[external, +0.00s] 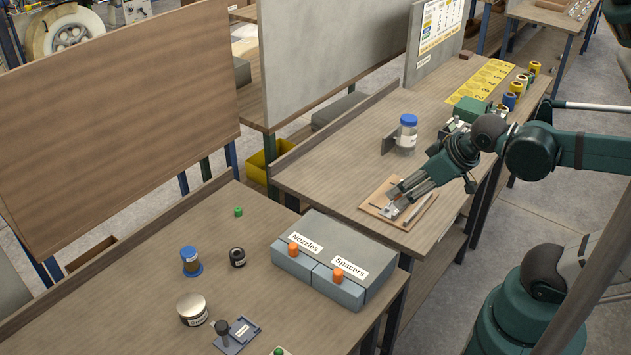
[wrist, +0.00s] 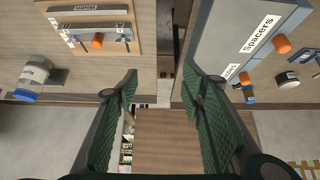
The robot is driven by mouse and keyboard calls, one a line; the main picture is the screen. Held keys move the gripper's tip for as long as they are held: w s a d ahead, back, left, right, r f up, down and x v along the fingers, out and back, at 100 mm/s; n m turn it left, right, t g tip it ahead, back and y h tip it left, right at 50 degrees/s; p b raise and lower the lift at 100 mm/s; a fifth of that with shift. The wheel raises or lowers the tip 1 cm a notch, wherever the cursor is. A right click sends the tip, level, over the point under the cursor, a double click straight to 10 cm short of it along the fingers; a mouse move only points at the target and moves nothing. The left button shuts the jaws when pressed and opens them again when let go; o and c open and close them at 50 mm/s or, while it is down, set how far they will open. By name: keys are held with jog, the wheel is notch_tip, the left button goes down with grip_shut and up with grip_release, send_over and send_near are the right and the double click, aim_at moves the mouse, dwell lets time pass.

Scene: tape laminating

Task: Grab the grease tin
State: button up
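A round silver tin (external: 192,309) with a pale label, which looks like the grease tin, sits upright at the front of the left bench in the external view.
A grey drawer box (external: 335,258) with orange knobs stands between my gripper and the tin. A dark round item (external: 237,257), a blue spool (external: 191,261) and a blue-grey holder (external: 238,336) are near the tin. A blue-capped jar (external: 407,131) stands behind my gripper.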

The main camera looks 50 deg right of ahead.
jog(key=o, duration=0.7)
notch_tip(320, 180, up, 5)
jog(key=n+g+y, duration=0.2)
jog(key=n+y, duration=1)
jog(key=n, duration=0.2)
send_over(196, 301)
jog(key=s+d, duration=0.2)
jog(key=d, duration=0.4)
jog(key=shift+y, duration=0.3)
jog(key=f, duration=1.2)
jog(key=a+f, duration=0.1)
jog(key=f, duration=0.5)
jog(key=shift+f+p, duration=0.3)
jog(key=shift+p, duration=0.05)
